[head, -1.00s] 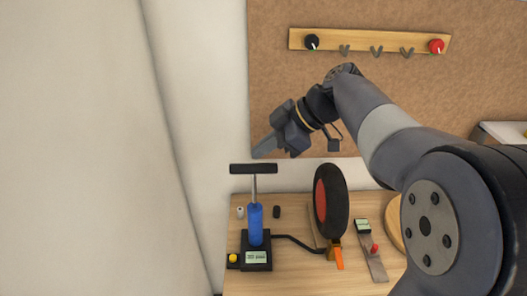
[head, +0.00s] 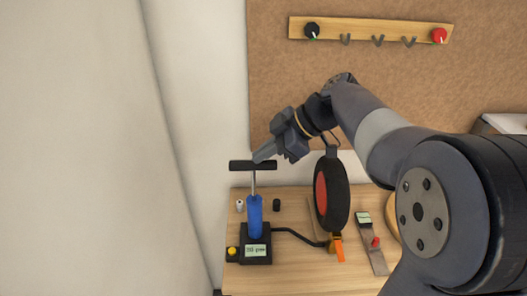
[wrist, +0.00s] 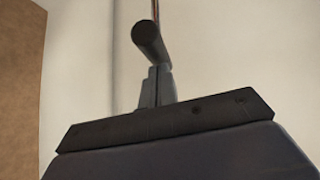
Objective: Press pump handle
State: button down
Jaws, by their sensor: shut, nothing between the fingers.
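The pump (head: 255,217) has a blue cylinder, a metal rod and a black crossbar handle (head: 240,166). It stands upright on a black base with a small display at the bench's left end. My gripper (head: 262,156) is shut and empty, pointing down-left, its tip at the top of the handle's right half. In the wrist view the handle (wrist: 150,44) shows nearly end-on as a dark bar, right at the tips of my closed fingers (wrist: 157,82). They appear to touch it. Part of the rod shows between handle and cylinder.
A black wheel with a red hub (head: 333,190) stands right of the pump, joined by a hose (head: 298,237). A small device with a red knob (head: 371,240) lies further right. A hook rail (head: 372,30) hangs on the corkboard. A pale wall (head: 100,150) is at left.

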aim_at(255, 194)
notch_tip(255, 194, down, 11)
jog(key=b, duration=1)
jog(key=shift+s, duration=0.1)
